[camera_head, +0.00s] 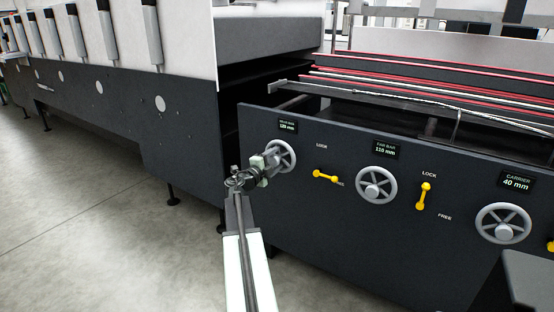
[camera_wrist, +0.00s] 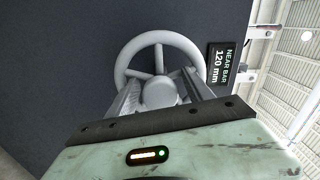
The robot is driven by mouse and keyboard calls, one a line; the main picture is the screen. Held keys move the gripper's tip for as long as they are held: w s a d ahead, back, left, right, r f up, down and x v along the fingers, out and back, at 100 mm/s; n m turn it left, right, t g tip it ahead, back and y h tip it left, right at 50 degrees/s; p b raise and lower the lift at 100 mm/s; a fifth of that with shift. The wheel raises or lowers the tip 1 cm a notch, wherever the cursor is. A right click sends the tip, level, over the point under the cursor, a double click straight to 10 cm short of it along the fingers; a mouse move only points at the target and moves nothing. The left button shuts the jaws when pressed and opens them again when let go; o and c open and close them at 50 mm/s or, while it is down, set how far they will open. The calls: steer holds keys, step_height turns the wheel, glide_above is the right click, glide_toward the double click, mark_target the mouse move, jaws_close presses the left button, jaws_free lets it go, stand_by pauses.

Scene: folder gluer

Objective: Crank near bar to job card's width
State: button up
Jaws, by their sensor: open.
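The near bar handwheel (camera_head: 291,150) is grey with spokes and sits on the dark front panel. In the wrist view the near bar handwheel (camera_wrist: 158,40) fills the upper middle. The near bar display (camera_head: 287,127) reads 120 mm, and the same display (camera_wrist: 221,64) is clear in the wrist view. My gripper (camera_head: 271,160) is at this wheel. In the wrist view my open gripper (camera_wrist: 161,84) has one finger on each side of the hub; contact is unclear. The near bar's yellow lever (camera_head: 325,177) lies near level, towards FREE. No job card shows.
To the right are the far bar handwheel (camera_head: 376,186) with its display (camera_head: 385,149) at 110 mm, an upright yellow lever (camera_head: 424,196) at LOCK, and the carrier handwheel (camera_head: 503,223) with its display (camera_head: 516,181) at 40 mm. Floor (camera_head: 90,210) at left is clear.

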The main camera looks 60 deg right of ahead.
steer(key=a, duration=0.6)
steer(key=shift+w+a, duration=0.2)
steer(key=shift+w, duration=0.05)
